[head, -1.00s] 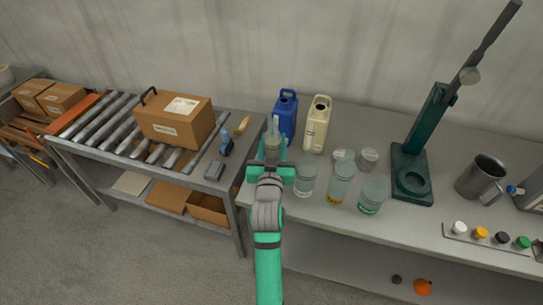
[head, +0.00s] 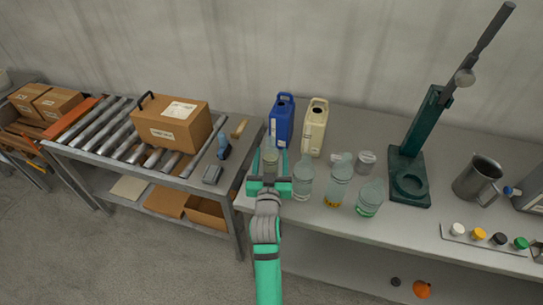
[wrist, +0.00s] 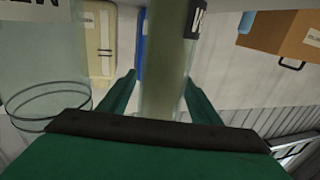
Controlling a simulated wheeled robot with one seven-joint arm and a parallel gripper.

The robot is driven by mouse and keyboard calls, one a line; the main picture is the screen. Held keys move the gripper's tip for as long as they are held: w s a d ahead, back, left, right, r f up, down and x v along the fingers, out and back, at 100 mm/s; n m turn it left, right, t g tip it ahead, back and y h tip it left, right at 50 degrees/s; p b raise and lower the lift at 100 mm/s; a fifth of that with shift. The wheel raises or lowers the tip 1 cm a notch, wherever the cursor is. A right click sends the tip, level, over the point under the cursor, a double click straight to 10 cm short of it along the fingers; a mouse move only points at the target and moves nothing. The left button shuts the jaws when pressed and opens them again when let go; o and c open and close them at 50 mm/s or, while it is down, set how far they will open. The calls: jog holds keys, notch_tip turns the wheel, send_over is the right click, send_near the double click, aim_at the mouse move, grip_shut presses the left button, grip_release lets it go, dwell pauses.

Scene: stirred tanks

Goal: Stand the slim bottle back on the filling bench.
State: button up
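The slim bottle (head: 270,157) is clear, with olive liquid inside. It is upright at the left end of the filling bench (head: 330,232). My gripper (head: 269,160) is shut on it, one green finger on each side. In the wrist view the bottle (wrist: 166,60) shows between the fingertips (wrist: 160,78), with part of a dark label at its edge. Its base is hidden, so I cannot tell whether it touches the bench. A clear bottle (head: 303,182) stands close to the right of my gripper.
A blue jug (head: 281,120) and a cream jug (head: 314,128) stand behind. Bottles with amber (head: 339,183) and green (head: 369,199) liquid stand to the right, before a green press stand (head: 408,170). A roller table (head: 190,170) with a carton (head: 172,120) is at left.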

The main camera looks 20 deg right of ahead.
send_near(270, 171)
jog(key=x, duration=0.4)
jog(key=s+a+f+n+y, duration=0.2)
jog(key=s+a+f, duration=0.25)
jog(key=s, duration=0.35)
jog(key=s+a+f+n+y, duration=0.1)
jog(key=s+a+f+y, duration=0.1)
jog(key=s+a+f, duration=0.35)
jog(key=s+a+y, duration=0.1)
jog(key=s+a, duration=0.1)
jog(key=s, duration=0.8)
jog(key=s+a+n+g+y, duration=0.1)
jog(key=s+a, duration=0.1)
jog(key=s, duration=0.9)
jog(key=shift+s+f, duration=0.2)
jog(key=shift+s+a, duration=0.1)
jog(key=shift+s, duration=0.05)
